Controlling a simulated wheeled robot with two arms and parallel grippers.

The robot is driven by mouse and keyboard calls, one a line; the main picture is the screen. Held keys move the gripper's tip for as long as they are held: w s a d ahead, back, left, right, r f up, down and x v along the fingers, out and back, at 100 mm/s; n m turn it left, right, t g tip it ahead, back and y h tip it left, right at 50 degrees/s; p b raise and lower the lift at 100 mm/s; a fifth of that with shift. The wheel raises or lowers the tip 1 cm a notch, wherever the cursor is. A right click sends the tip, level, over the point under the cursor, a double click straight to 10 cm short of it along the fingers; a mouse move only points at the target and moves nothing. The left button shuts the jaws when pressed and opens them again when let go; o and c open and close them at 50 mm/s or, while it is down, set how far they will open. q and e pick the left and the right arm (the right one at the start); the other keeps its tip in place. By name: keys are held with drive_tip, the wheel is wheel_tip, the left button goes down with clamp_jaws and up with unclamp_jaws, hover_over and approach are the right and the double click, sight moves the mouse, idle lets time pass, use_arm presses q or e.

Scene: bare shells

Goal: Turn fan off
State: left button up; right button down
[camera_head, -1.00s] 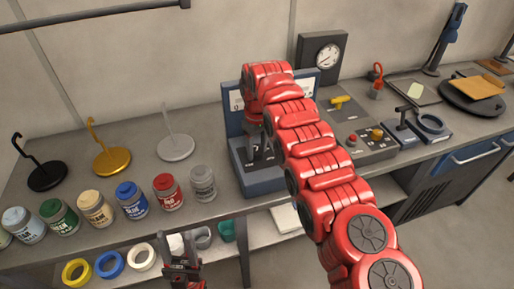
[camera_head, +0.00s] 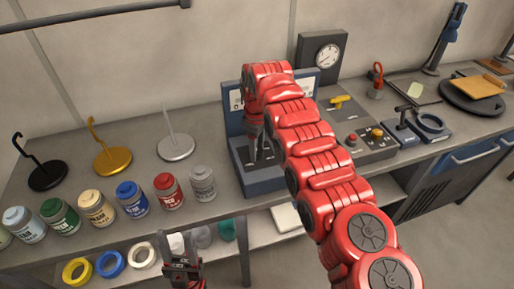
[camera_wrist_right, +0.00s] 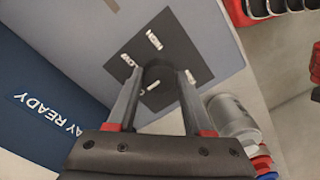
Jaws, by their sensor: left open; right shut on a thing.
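A dark round knob (camera_wrist_right: 157,75) sits on a dark plate (camera_wrist_right: 185,58) with white markings, on a grey-blue control unit (camera_head: 262,183) with an upright blue back panel. My right gripper (camera_wrist_right: 158,85) is shut on the knob, its fingers on either side of it; it also shows in the head view (camera_head: 263,152), low over the unit, where the arm hides part of the unit. My left gripper (camera_head: 183,272) is open and empty at the bottom, in front of the shelf. I cannot make out a fan.
Several paint jars (camera_head: 132,199) line the bench front, left of the unit. Three hook stands (camera_head: 175,147) are behind them. A control box (camera_head: 368,142) with a red button and a gauge (camera_head: 326,57) are to the right. Coloured rings (camera_head: 109,264) lie on the lower shelf.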

drive_tip(key=shift+c, duration=1.5)
unclamp_jaws()
wheel_tip(320, 180, up, 5)
drive_tip(key=p, duration=0.2)
drive_tip(key=shift+r+p, duration=0.15)
drive_tip(key=shift+p, duration=0.2)
wheel_tip(320, 180, up, 12)
drive_tip(key=p, duration=1.2)
